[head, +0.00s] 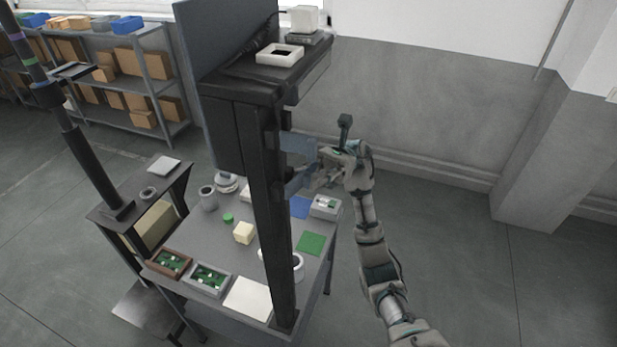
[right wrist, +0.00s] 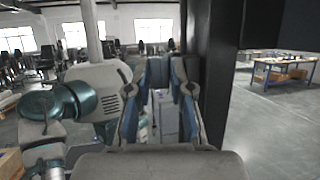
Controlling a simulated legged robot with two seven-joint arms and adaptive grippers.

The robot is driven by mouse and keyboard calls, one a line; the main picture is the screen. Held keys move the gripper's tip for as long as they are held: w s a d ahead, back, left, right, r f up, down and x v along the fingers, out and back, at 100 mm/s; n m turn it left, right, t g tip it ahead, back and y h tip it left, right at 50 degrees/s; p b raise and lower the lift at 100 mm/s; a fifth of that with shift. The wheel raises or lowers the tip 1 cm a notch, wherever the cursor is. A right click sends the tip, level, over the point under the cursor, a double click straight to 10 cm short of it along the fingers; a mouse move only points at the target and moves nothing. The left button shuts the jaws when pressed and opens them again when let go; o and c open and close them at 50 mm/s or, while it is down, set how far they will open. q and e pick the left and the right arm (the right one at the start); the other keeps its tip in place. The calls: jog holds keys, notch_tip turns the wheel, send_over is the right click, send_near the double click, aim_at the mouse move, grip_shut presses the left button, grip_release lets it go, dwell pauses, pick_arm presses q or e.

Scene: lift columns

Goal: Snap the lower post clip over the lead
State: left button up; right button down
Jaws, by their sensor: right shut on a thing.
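A dark upright post (head: 275,200) stands at the workbench, with two blue-grey clips on its right side. The upper post clip (head: 298,144) sticks out to the right. The lower post clip (head: 296,183) sits below it, partly behind my fingers. My right gripper (head: 322,178) is at the lower clip, shut on it. In the right wrist view the gripper (right wrist: 165,100) has blue parts between and along its fingers, left of the dark post (right wrist: 207,75). A dark lead (head: 262,42) shows on the top shelf; I cannot make out any lead at the lower clip. My left gripper is out of view.
A dark side stand (head: 120,212) is at left. Floor at right is free.

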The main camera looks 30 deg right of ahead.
jog(key=shift+w+d+r, duration=0.1)
jog(key=shift+d+r, duration=0.05)
jog(key=shift+r, duration=0.05)
dwell(0.6)
jog(key=c, duration=1.2)
grip_release()
jog(key=shift+w+d+f, duration=0.15)
jog(key=shift+d+f, duration=0.1)
jog(key=shift+d, duration=0.1)
jog(key=v, duration=0.8)
jog(key=shift+d+f, duration=0.15)
jog(key=shift+d, duration=0.1)
jog(key=shift+o, duration=0.3)
jog(key=shift+a, duration=0.1)
